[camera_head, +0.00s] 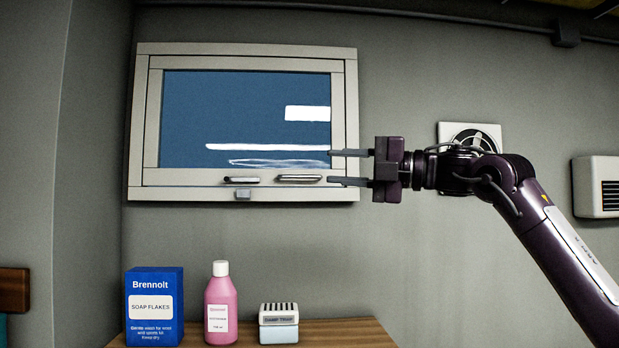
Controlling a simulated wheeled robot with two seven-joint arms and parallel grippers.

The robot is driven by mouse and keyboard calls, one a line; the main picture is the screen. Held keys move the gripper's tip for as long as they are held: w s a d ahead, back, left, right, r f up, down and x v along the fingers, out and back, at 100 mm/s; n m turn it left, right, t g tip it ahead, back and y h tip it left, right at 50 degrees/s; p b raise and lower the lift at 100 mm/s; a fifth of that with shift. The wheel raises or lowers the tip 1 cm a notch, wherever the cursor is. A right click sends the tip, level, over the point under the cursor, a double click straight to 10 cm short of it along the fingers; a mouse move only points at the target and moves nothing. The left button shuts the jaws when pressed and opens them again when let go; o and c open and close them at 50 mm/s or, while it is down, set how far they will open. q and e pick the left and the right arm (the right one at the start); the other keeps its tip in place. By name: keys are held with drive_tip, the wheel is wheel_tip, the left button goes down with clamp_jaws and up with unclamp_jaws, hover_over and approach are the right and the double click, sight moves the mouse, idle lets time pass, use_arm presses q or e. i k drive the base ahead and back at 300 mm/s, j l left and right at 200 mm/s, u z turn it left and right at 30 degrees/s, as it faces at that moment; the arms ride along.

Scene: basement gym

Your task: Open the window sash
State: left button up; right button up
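The window sash (153,120) sits in a pale frame on the back wall and looks shut, with blue glass. Along its bottom rail are a small dark-edged handle (241,180) at left and a longer bar handle (299,178) to the right of it. A small grey block (243,195) is on the lower frame under the left handle. My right gripper (347,167) points left, its two fingers apart and empty. Its fingertips overlap the lower right of the window frame in the picture, right of the bar handle; the depth gap is unclear. My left gripper is out of view.
A wooden top (340,333) below the window bears a blue soap flakes box (155,330), a pink bottle (220,299) and a small white-and-blue tub (279,334). A wall fan (487,131) is behind my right arm. A white heater (597,187) hangs at far right.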

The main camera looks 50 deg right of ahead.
sight(152, 175)
drive_tip(key=i+l, duration=0.2)
drive_tip(key=l, duration=0.15)
drive_tip(key=i+l, duration=0.2)
drive_tip(key=l, duration=0.15)
drive_tip(key=i+l, duration=0.25)
drive_tip(key=l, duration=0.1)
